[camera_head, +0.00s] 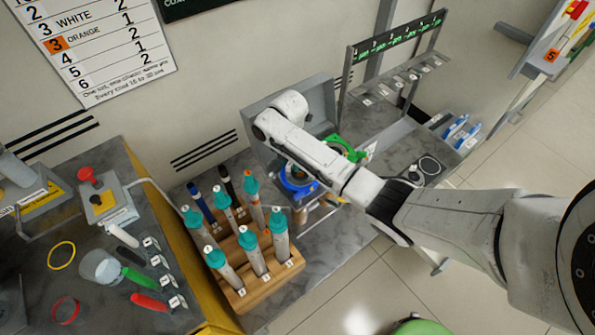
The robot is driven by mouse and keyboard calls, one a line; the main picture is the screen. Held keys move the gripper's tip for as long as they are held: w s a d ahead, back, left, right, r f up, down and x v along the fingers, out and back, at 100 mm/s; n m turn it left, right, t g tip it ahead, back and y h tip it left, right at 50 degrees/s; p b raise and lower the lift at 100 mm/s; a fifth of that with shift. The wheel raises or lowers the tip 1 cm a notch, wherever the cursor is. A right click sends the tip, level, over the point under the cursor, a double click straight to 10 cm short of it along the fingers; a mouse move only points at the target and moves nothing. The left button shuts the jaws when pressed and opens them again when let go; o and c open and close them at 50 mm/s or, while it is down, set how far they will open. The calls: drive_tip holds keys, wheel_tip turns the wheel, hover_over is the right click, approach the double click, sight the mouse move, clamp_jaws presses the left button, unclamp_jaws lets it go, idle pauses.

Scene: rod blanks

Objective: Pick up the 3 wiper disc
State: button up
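I cannot tell for certain which object is the 3 wiper disc; no disc with a readable 3 shows. A blue ring-shaped part (296,183) and a green part (347,149) show beside and behind my arm at the middle, partly covered by it. My arm reaches in from the right and folds at the middle over a grey box. My gripper's fingers cannot be made out; the arm's own links hide that area, so whether it holds anything is not visible.
A wooden block (289,272) holds several teal-capped rods. A metal rack (398,72) with small labelled pieces stands behind. The left bench has a yellow ring (61,255), a red ring (66,310), a clear cup (101,266) and coloured-handled tools. Blue parts (457,129) sit at right.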

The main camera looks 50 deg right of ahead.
clamp_jaws()
drive_tip(key=shift+r, duration=0.15)
